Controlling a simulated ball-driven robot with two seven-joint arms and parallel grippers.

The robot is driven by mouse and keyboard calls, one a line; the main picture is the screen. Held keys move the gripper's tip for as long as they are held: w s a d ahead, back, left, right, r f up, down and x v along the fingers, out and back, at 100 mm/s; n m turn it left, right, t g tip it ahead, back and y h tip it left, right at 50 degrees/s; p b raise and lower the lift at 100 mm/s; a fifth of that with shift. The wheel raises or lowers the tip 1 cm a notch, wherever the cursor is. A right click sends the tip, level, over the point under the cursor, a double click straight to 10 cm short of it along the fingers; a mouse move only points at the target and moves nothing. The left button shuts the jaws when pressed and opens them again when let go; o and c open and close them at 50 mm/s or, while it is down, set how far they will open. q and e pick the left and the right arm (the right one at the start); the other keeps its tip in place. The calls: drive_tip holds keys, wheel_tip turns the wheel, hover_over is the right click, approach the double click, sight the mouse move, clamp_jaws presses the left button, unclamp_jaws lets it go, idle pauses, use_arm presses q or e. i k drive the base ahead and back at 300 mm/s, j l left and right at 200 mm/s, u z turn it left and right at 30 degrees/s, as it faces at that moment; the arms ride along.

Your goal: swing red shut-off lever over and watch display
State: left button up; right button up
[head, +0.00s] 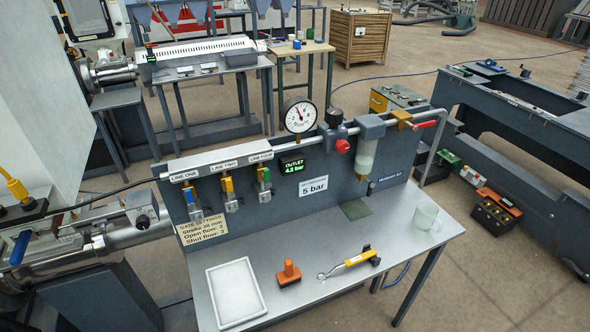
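The red lever (424,124) sits on a yellow valve body (402,116) at the right end of the pipe along the top of the grey panel. It points right, roughly in line with the pipe. The display (292,167), a small black box, hangs below the pipe left of the middle and reads "OUTLET 4.2 bar" in green. A round dial gauge (300,116) stands above it. Neither of my grippers shows in the head view.
A filter bowl (366,157) and red knob (343,146) sit left of the lever. The bench (330,232) carries a white tray (236,292), orange-topped block (289,273), yellow-handled tool (350,262) and clear beaker (425,215). A card (313,187) reads "5 bar".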

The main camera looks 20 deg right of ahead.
sight(414, 128)
drive_tip(key=i+l+z, duration=0.2)
drive_tip(key=l+z, duration=0.15)
drive_tip(key=z, duration=0.15)
drive_tip(key=i+l+z, duration=0.25)
drive_tip(key=z, duration=0.2)
drive_tip(key=i+l+z, duration=0.15)
drive_tip(key=i+z, duration=0.15)
drive_tip(key=z, duration=0.2)
